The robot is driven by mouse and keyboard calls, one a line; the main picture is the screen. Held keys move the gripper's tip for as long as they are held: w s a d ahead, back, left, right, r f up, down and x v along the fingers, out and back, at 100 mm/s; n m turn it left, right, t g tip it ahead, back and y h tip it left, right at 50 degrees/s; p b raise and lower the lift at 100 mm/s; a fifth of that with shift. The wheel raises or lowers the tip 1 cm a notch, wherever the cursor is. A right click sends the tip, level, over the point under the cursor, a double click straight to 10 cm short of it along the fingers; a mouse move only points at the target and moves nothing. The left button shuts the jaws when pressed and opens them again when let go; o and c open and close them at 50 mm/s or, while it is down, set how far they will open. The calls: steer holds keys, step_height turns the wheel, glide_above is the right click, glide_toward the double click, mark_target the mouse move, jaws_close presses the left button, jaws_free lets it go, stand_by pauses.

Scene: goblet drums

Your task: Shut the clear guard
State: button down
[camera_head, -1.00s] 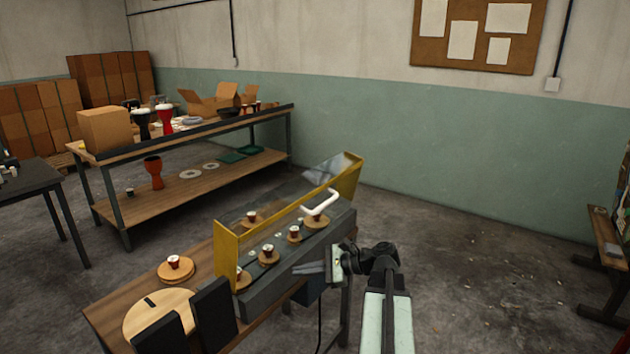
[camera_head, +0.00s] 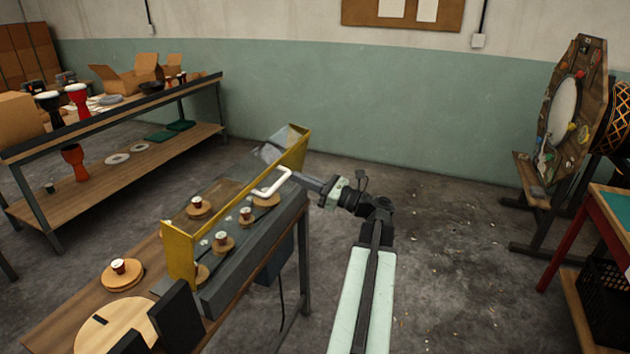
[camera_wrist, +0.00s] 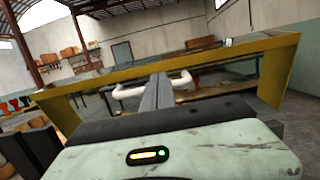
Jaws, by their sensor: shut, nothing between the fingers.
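The clear guard (camera_head: 181,255) has yellow end plates and a yellow edge bar. It stands over the grey machine bed on the bench, seen through in places; its exact angle is hard to tell. A white handle (camera_head: 270,188) sticks out on its near right side. My gripper (camera_head: 299,178) is shut and empty, with its fingertips close to the handle's right end. In the wrist view the shut fingers (camera_wrist: 158,90) point at the white handle (camera_wrist: 126,93), which shows on both sides of them below the yellow bar (camera_wrist: 160,73). Contact cannot be told.
Small red drums on wooden discs (camera_head: 224,245) stand along the machine bed (camera_head: 245,262). Another disc (camera_head: 122,277) and black blocks (camera_head: 176,313) are at the bench's near left. A shelf table (camera_head: 110,150) stands behind left.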

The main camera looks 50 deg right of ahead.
mark_target(272, 167)
steer(key=p+x, duration=0.1)
steer(key=x, duration=0.5)
steer(key=shift+w, duration=0.15)
